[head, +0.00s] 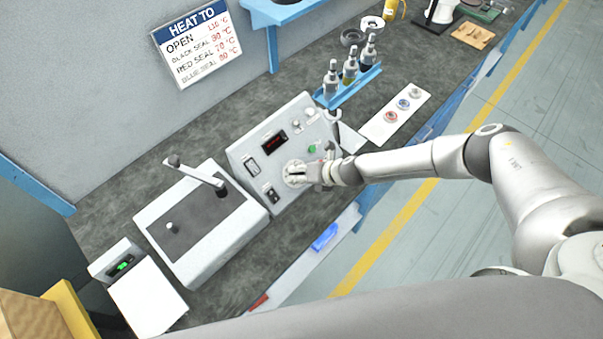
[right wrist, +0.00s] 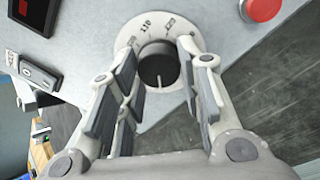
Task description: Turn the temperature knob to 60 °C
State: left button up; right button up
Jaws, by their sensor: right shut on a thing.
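The temperature knob (right wrist: 158,66) is a dark round cap with a light pointer line, on a white dial (right wrist: 188,41) with printed numbers. In the right wrist view the pointer line faces the bottom of the picture, and the numbers there are hidden. My right gripper (right wrist: 160,78) has its fingers on both sides of the knob, shut on it. In the head view the right gripper (head: 306,174) covers part of the dial on the grey control box (head: 246,157). The red display (head: 274,143) is too small to read. My left gripper is not in view.
A red button (right wrist: 262,9) is near the dial. A white box with a lever (head: 200,224) stands left of the control box. A blue rack with bottles (head: 350,86) stands behind it. A "HEAT TO" sign (head: 196,47) is on the wall.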

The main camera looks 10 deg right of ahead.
jog(key=shift+n, duration=0.3)
dwell(0.4)
jog(key=o, duration=1)
jog(key=shift+o, duration=0.2)
jog(key=v, duration=1.2)
